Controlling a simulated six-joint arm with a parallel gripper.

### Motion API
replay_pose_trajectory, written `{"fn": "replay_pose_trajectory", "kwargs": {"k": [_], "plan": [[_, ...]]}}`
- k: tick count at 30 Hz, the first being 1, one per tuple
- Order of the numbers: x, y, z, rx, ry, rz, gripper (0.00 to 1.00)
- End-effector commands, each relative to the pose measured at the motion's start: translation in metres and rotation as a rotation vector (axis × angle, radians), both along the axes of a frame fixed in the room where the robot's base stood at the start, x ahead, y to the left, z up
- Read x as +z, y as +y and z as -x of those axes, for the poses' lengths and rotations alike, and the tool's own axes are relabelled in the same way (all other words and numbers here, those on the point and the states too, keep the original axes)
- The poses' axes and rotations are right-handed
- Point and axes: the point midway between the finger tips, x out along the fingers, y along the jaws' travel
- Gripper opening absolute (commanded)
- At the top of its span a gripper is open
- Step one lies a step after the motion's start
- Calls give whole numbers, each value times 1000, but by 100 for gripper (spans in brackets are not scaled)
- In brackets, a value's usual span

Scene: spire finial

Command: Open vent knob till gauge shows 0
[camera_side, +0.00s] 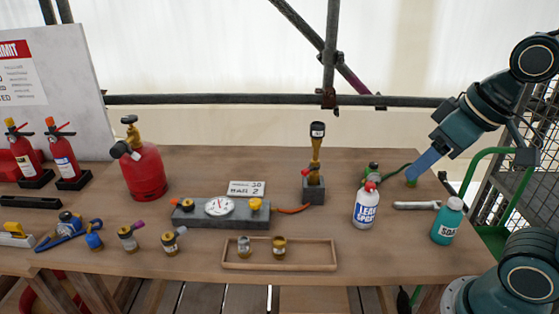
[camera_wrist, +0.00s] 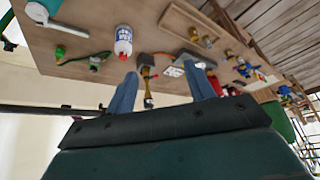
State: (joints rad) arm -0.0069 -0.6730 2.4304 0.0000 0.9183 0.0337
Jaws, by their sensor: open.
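The gauge block (camera_side: 225,218) is a grey bar in the middle of the table. Its round white gauge (camera_side: 219,207) has a needle too small to read. A yellow knob (camera_side: 255,204) sits on its right end and a smaller brass fitting with a red part (camera_side: 187,204) on its left end; I cannot tell which is the vent. My gripper (camera_side: 412,178) is well to the right, above the back right of the table, apart from the block. In the wrist view my gripper (camera_wrist: 160,70) is open and empty, blue fingers spread; the right finger hides part of the block area.
A card (camera_side: 246,188) stands behind the block. A brass valve on a grey base (camera_side: 314,190) connects to it by an orange hose. A wooden tray (camera_side: 330,266) lies in front; a red cylinder (camera_side: 145,174) stands left.

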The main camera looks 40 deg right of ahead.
Motion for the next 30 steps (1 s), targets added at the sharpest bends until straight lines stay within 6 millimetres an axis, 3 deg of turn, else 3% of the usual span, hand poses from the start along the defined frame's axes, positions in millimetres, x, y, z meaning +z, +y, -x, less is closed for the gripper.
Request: {"fn": "replay_pose_trajectory", "kwargs": {"k": [15,22,30], "plan": [[32,11,-103,-116,126,-61,53],[32,18,-154,-174,185,-82,53],[17,29,-214,-245,252,-99,53]]}}
